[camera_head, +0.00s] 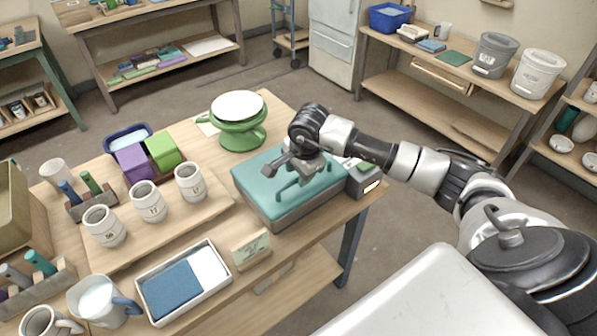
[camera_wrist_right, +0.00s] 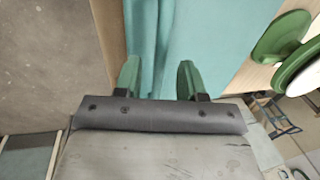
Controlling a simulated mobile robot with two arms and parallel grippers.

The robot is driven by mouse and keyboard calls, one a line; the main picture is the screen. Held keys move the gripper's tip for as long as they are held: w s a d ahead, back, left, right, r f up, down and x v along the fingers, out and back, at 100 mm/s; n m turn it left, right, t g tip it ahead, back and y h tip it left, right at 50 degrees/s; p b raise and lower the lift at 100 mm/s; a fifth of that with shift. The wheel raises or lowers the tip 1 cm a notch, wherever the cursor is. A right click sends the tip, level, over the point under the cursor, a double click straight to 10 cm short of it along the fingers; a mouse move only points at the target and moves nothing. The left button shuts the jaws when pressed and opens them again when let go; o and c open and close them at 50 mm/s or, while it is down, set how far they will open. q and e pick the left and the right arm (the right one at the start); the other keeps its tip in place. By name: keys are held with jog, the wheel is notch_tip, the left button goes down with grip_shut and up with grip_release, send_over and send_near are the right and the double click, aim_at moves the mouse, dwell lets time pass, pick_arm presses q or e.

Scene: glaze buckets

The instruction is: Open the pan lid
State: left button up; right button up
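The pan is a grey rectangular box with a flat teal lid (camera_head: 262,190) near the table's right front edge. The lid looks closed. A teal bar handle (camera_head: 298,188) stands on its top. My right gripper (camera_head: 284,170) is just above the lid, close to the handle; I cannot tell whether it touches it. In the wrist view, the green fingers of my right gripper (camera_wrist_right: 159,82) are spread apart, with the teal lid (camera_wrist_right: 153,40) beyond them. Nothing is clearly held between them. My left gripper is not in view.
A green banding wheel (camera_head: 238,135) stands behind the pan. A small dark grey box (camera_head: 365,181) sits to its right. A sign card (camera_head: 250,248), a tray with blue contents (camera_head: 152,310) and several white jars (camera_head: 147,202) stand to its left.

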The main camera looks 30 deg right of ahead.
jog(key=shift+w+f, duration=0.15)
jog(key=shift+f, duration=0.7)
jog(key=shift+c, duration=0.5)
grip_shut()
